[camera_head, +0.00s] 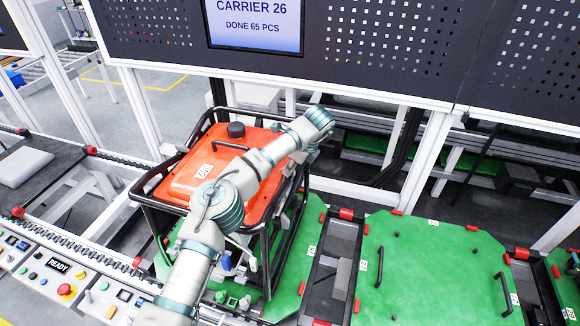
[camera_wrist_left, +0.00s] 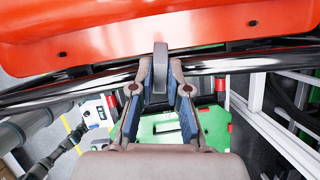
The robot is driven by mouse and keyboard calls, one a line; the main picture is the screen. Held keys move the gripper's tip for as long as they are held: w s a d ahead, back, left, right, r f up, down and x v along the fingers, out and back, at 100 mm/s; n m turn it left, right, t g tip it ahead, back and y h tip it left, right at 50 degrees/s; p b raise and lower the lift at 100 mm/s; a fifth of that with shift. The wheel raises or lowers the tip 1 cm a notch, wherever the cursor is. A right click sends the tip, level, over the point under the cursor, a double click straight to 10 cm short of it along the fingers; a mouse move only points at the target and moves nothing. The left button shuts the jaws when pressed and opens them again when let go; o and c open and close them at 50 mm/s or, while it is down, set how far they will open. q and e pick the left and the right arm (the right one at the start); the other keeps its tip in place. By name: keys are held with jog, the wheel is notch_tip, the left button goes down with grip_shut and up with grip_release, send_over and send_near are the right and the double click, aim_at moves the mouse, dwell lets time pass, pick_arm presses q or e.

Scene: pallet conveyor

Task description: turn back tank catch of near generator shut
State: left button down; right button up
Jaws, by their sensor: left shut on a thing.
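The near generator has an orange-red tank (camera_head: 188,178) with a black cap, inside a black tube frame (camera_head: 152,222), and stands on a green pallet (camera_head: 290,285). My left arm reaches across the tank, with the left gripper at its far right edge; the fingertips are unclear in the head view. In the left wrist view, the left gripper (camera_wrist_left: 159,80) is shut on a grey upright catch (camera_wrist_left: 160,62) beside the tank (camera_wrist_left: 90,30) edge, in front of a dark frame tube. The catch is hidden in the head view. My right gripper is not in view.
A second green pallet (camera_head: 425,265) with a black handle lies to the right, empty. A control panel with a READY display (camera_head: 58,266) and a red button is at lower left. A dark perforated board with a screen (camera_head: 255,22) hangs above the generator.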

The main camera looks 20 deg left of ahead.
pick_arm(q)
jog(key=shift+w+r+n+g+p, duration=0.15)
jog(key=shift+n+g+p, duration=0.25)
jog(key=shift+n+p, duration=0.55)
jog(key=shift+n, duration=0.25)
jog(key=c, duration=1.1)
grip_release()
jog(key=shift+c, duration=0.2)
jog(key=shift+d, duration=0.15)
